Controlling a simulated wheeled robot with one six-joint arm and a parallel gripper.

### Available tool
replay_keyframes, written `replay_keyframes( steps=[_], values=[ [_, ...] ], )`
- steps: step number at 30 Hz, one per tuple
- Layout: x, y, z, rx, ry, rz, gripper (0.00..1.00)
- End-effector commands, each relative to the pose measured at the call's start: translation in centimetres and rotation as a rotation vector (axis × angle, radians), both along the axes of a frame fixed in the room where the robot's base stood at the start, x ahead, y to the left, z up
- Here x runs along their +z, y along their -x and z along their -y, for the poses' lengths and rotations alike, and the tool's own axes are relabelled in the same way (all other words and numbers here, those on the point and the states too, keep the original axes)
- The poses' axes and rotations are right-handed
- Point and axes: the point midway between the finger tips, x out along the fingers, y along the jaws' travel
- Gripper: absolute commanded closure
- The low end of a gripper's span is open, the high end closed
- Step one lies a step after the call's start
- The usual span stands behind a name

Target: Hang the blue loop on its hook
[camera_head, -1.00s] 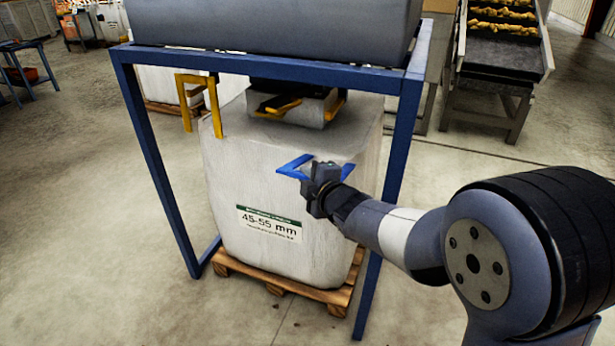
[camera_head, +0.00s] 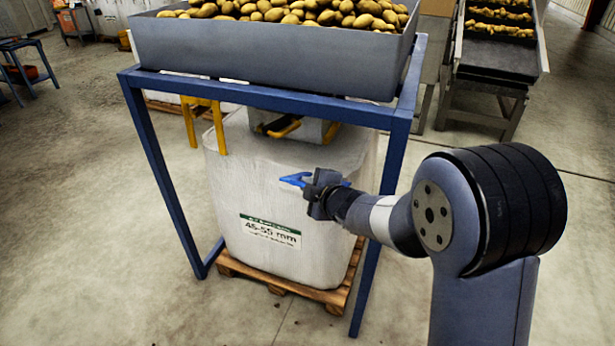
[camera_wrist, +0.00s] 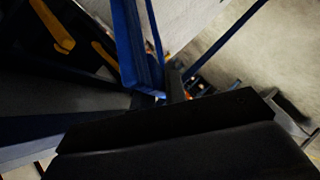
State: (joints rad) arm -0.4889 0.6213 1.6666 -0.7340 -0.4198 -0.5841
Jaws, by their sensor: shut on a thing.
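The blue loop (camera_head: 294,179) is in the jaws of my gripper (camera_head: 310,185), which is shut on it. The loop juts out to the left of the jaws, in front of the upper face of the white big bag (camera_head: 250,190). In the wrist view the blue loop (camera_wrist: 127,45) stretches up and away from the jaws as a bent strap. My gripper is below the blue frame's front beam (camera_head: 270,100). I cannot clearly make out the hook for the blue loop in either view.
Yellow straps (camera_head: 218,128) rise from the bag's left side towards the frame. A grey hopper (camera_head: 270,55) full of potatoes sits above. The frame's right leg (camera_head: 385,215) is close to my arm. The bag stands on a wooden pallet (camera_head: 285,283).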

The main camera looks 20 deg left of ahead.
Motion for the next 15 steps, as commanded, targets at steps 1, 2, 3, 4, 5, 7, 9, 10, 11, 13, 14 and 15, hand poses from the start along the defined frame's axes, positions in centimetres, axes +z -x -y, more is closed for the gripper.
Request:
replay_keyframes(
  steps=[1, 2, 3, 4, 5, 7, 9, 10, 11, 13, 14, 15],
  values=[
    [1.0, -0.2, 0.1, -0.001, 0.001, -0.017, 1.0],
    [1.2, -0.3, 0.1, 0.0, 0.0, -0.027, 1.0],
    [1.4, -0.5, 0.1, 0.0, -0.001, -0.04, 1.0],
    [1.5, -0.6, 0.1, 0.0, -0.002, -0.051, 1.0],
    [1.7, -0.7, 0.1, -0.001, -0.004, -0.061, 1.0],
    [2.0, -1.0, 0.1, -0.001, -0.005, -0.057, 1.0],
    [2.3, -1.3, 0.2, -0.002, -0.004, -0.056, 1.0],
    [2.5, -1.4, 0.2, -0.002, -0.003, -0.055, 1.0],
    [2.7, -1.6, 0.2, -0.001, -0.004, -0.054, 1.0],
    [3.1, -2.0, 0.2, -0.002, -0.005, -0.052, 1.0],
    [3.3, -2.1, 0.2, -0.001, -0.006, -0.051, 1.0],
    [3.5, -2.3, 0.2, -0.001, -0.005, -0.051, 1.0]
  ],
)
